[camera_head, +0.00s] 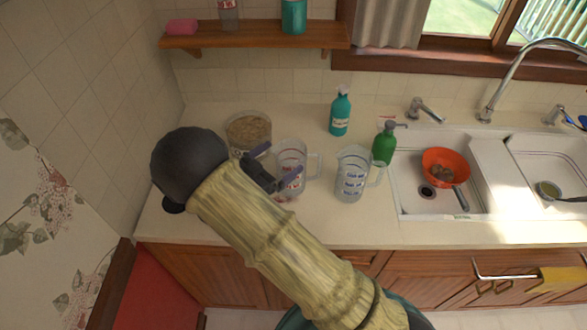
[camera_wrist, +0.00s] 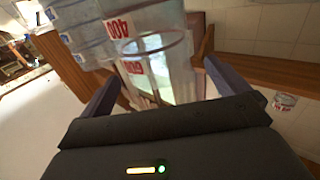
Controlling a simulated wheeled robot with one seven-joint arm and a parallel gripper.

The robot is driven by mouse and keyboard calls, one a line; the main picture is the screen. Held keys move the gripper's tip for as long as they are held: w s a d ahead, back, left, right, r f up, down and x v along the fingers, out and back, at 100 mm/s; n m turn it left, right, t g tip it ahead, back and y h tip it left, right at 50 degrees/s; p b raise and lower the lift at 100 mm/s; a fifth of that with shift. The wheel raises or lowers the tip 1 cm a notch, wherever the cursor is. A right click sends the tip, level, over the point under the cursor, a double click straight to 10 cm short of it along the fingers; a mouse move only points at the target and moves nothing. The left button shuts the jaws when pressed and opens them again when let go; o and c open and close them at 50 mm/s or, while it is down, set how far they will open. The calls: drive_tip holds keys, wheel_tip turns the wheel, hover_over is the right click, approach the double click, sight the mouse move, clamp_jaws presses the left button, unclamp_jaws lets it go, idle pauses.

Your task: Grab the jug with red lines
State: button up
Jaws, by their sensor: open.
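The clear jug with red markings (camera_head: 291,156) stands upright on the counter, its handle to the right; part of it is hidden by my gripper. My gripper (camera_head: 276,166) is open at the jug's near left side. In the wrist view the jug with red markings (camera_wrist: 152,50) shows between the two spread fingers of my gripper (camera_wrist: 163,68). I cannot tell whether either finger touches it. A similar clear jug with blue markings (camera_head: 351,174) stands to its right; it also shows at upper left in the wrist view (camera_wrist: 82,38).
A round container with brownish contents (camera_head: 248,132) stands behind my gripper. A teal bottle (camera_head: 339,113) and a green pump bottle (camera_head: 384,144) stand to the right, beside the sink (camera_head: 408,200) with an orange colander (camera_head: 446,164). A wooden shelf (camera_head: 250,38) hangs above; the front counter strip is clear.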

sight(301, 144)
drive_tip(key=p+x, duration=0.2)
drive_tip(key=x, duration=0.2)
drive_tip(key=shift+w+d+p, duration=0.15)
drive_tip(key=shift+d+p, duration=0.15)
drive_tip(key=shift+d, duration=0.05)
drive_tip(key=shift+w+d+f, duration=0.1)
drive_tip(key=shift+w+d, duration=0.1)
drive_tip(key=shift+w, duration=0.05)
drive_tip(key=c, duration=1.3)
drive_tip(key=shift+c, duration=0.3)
wheel_tip(301, 144, up, 10)
drive_tip(key=b, duration=0.2)
